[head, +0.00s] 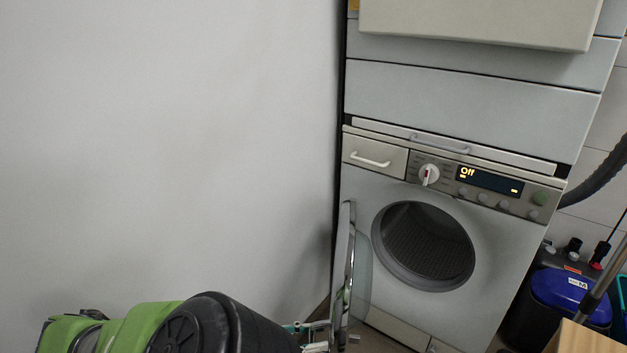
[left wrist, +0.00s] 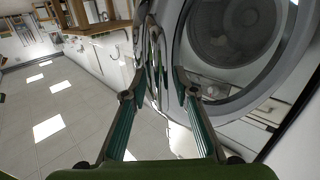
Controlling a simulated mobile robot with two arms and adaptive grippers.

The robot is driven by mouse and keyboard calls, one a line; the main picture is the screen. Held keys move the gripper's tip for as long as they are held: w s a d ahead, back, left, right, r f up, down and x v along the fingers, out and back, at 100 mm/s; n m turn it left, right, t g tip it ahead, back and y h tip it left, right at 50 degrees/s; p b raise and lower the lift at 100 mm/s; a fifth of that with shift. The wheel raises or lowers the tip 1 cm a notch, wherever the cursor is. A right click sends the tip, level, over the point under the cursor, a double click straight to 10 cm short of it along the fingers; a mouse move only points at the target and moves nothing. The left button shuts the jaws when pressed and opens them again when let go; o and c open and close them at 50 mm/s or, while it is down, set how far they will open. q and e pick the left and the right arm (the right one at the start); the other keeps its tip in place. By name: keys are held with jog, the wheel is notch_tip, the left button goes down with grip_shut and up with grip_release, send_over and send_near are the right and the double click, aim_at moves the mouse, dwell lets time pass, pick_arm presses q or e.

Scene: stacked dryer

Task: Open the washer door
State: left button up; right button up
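The washer (head: 435,200) stands at the right in the head view, its display reading "Off". Its round drum opening (head: 423,245) is uncovered. The washer door (head: 350,265) is swung out to the left and shows nearly edge-on. My left gripper (head: 322,335) is low beside the door's lower edge, partly hidden behind my own arm. In the left wrist view, its two fingers (left wrist: 157,95) are spread apart. The door's shiny rim (left wrist: 156,60) shows between and beyond the fingertips; I cannot tell whether they touch it. My right gripper is in neither view.
A plain wall (head: 180,130) fills the left, close to the door's outer side. A blue-lidded container (head: 572,292) stands right of the washer, with a wooden edge (head: 585,338) at the lower right. The tiled floor (left wrist: 55,105) is clear in the left wrist view.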

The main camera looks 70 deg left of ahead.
pick_arm(q)
jog(key=shift+r, duration=0.1)
send_near(338, 306)
jog(key=x, duration=0.4)
jog(key=shift+w, duration=0.3)
